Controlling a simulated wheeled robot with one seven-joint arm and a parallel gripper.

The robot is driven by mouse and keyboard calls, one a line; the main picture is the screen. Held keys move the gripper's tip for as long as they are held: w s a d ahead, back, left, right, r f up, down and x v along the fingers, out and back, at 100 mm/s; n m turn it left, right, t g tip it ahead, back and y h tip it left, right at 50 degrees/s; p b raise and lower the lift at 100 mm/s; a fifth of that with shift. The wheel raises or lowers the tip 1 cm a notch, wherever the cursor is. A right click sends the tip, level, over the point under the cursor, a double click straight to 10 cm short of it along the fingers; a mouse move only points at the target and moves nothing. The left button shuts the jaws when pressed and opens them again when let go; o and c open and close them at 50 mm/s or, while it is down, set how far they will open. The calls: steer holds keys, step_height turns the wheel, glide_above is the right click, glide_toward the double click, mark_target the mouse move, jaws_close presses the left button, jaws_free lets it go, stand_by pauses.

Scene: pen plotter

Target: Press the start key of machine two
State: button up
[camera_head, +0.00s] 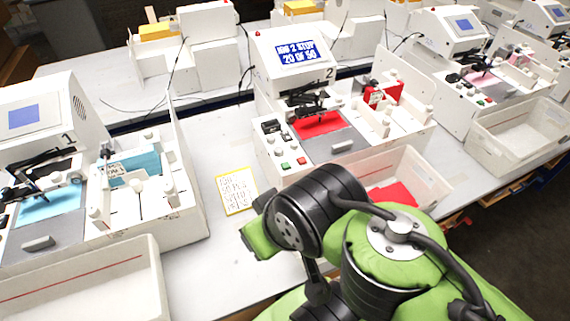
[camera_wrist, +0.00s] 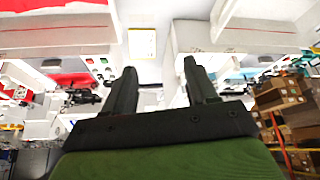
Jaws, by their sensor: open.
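Machine two (camera_head: 292,80) stands at the middle of the head view, with a "2" beside its blue screen (camera_head: 298,50), which appears to read "JOB 2 STOP 20 OF 50". On its front left panel are a green key (camera_head: 286,165) and a red key (camera_head: 301,161), with pale knobs and a black switch block behind them. Which key is start cannot be read. Small keys also show left of the fingers in the wrist view (camera_wrist: 102,62). My gripper (camera_wrist: 158,75) is open and empty, apart from the keys. In the head view, its fingers are hidden by my arm.
Machine one (camera_head: 48,115) with teal sheets stands left. A yellow-edged note (camera_head: 237,191) lies on the bench between the machines. An open tray (camera_head: 425,180) holding a red sheet sits before machine two. Another machine (camera_head: 455,40) stands at the right.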

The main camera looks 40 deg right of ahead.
jaws_close()
stand_by(1.5)
